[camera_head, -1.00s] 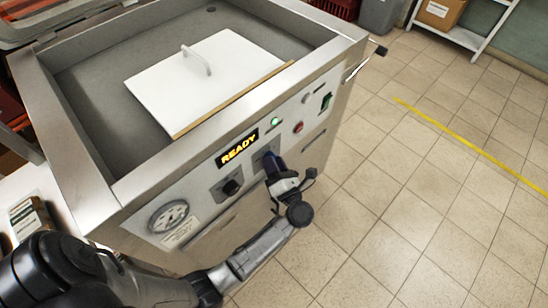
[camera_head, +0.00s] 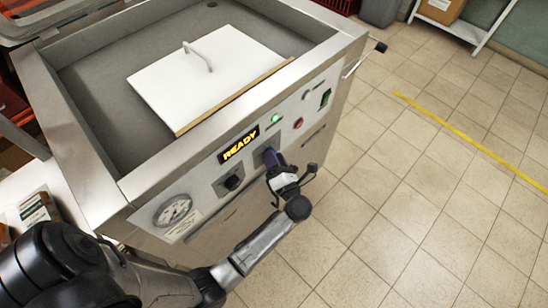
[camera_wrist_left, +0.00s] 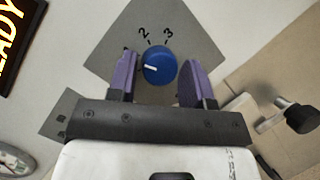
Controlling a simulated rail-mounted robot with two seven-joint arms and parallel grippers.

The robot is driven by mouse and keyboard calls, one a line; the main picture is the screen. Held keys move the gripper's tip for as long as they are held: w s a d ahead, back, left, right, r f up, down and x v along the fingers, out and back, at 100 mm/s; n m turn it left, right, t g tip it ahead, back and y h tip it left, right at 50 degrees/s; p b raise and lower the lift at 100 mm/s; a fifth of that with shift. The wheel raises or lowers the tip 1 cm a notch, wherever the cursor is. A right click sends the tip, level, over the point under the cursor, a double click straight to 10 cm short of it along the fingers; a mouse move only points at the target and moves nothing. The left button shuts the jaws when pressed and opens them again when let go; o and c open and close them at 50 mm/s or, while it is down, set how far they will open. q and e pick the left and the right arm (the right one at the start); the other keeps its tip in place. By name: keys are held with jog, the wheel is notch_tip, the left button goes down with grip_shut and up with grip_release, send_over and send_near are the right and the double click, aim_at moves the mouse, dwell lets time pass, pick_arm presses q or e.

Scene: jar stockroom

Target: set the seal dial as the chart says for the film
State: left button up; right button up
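The blue seal dial (camera_wrist_left: 159,66) shows in the left wrist view on a grey plate (camera_wrist_left: 108,72) marked 2 and 3. Another mark at the left is partly covered by a finger. The dial's white pointer line points left, away from the 2 and 3. My left gripper (camera_wrist_left: 158,78) has its purple fingers either side of the dial, with small gaps visible. My right gripper is not in view. I see no settings chart.
The machine panel holds a lit READY display (camera_head: 239,145), a black knob (camera_head: 232,182), a gauge (camera_head: 173,211), a green light (camera_head: 275,118) and a red button (camera_head: 298,123). A white lid plate (camera_head: 208,75) lies on top.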

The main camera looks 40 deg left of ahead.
pick_arm(q)
jog(key=shift+o, duration=1.3)
